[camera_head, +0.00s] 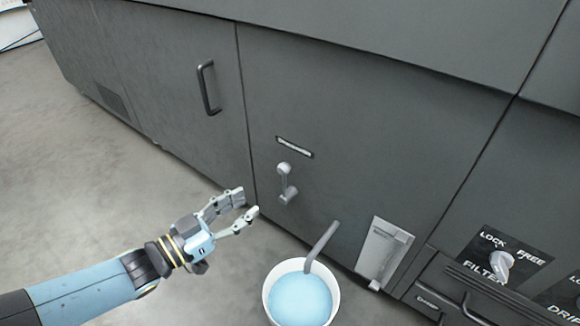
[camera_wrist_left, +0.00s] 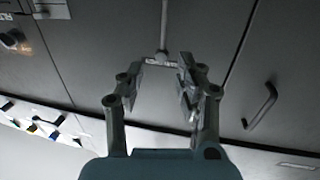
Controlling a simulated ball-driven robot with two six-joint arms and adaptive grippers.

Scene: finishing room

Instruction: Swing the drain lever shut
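The drain lever (camera_head: 287,184) is a pale grey crank on the dark cabinet front, below a small label plate (camera_head: 295,147). Its arm hangs down from its upper end. In the left wrist view the lever (camera_wrist_left: 163,28) is a thin upright rod beyond the fingertips, in line with the gap between them. My left gripper (camera_head: 246,203) is open and empty, to the left of the lever and apart from it. Its two fingers also stand apart in the left wrist view (camera_wrist_left: 160,75). My right gripper is in neither view.
A white bucket (camera_head: 267,300) of blue liquid stands on the floor under a grey spout (camera_head: 321,246). A cabinet handle (camera_head: 208,88) is up left. A pale panel (camera_head: 384,252) and a LOCK/FREE filter knob (camera_head: 502,264) are right. Floor at left is clear.

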